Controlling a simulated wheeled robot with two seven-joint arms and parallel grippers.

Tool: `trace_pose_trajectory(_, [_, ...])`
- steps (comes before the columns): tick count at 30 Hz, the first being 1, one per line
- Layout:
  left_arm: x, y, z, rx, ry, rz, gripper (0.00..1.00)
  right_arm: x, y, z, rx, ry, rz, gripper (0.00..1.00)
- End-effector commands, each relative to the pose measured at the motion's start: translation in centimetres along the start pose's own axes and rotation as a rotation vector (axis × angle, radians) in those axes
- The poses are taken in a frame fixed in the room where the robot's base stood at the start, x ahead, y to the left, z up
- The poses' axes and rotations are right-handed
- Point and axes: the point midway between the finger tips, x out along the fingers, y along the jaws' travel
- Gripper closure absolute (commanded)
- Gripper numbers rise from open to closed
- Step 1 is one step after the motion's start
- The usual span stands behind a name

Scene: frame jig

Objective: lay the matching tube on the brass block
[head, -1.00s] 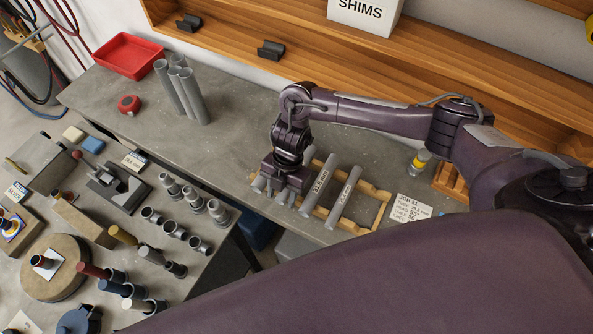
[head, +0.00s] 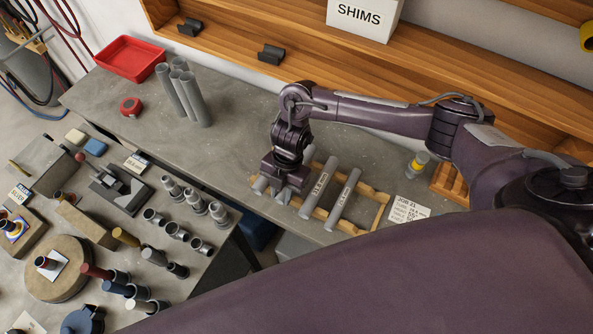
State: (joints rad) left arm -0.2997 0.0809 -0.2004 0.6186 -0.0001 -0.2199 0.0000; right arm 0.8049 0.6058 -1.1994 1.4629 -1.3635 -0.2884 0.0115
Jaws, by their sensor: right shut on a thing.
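Several grey tubes lie across a wooden rack (head: 374,216) on the bench. Two labelled ones, a left labelled tube (head: 319,189) and a right labelled tube (head: 345,200), lie in the open; their print is too small to read surely. Another tube end (head: 260,185) shows left of my right gripper (head: 282,201). The right gripper points down at the rack's left part and is shut on a tube, mostly hidden beneath it. A tan-brown block (head: 84,222) at the left may be the brass block; I cannot tell. My left gripper is out of view.
A card marked JOB 21 (head: 408,209) lies right of the rack. Upright grey tubes (head: 184,95), a red tray (head: 131,57) and a red tape measure (head: 131,105) stand at the back left. Many small fittings crowd the left bench.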

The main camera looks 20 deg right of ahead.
Motion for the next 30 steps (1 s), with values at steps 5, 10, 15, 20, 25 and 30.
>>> trace_pose_trajectory(5, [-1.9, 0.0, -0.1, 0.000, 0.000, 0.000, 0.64, -2.2, 0.0, -0.7, -0.001, 0.000, 0.001, 0.97])
trace_pose_trajectory(10, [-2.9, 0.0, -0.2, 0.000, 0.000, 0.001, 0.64, -3.8, 0.0, -1.1, 0.000, -0.001, 0.000, 0.97])
trace_pose_trajectory(15, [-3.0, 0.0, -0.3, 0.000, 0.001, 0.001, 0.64, -5.1, 0.1, -1.5, -0.001, -0.001, 0.001, 0.97])
trace_pose_trajectory(20, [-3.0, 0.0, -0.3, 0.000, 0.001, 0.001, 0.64, -6.5, 0.0, -1.9, -0.001, -0.001, 0.001, 0.97])
trace_pose_trajectory(25, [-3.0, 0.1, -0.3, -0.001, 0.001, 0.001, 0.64, -7.1, 0.0, -2.1, 0.000, -0.001, 0.000, 0.97])
trace_pose_trajectory(30, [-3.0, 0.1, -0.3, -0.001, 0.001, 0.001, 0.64, -7.1, 0.0, -2.2, 0.000, -0.001, 0.000, 0.97])
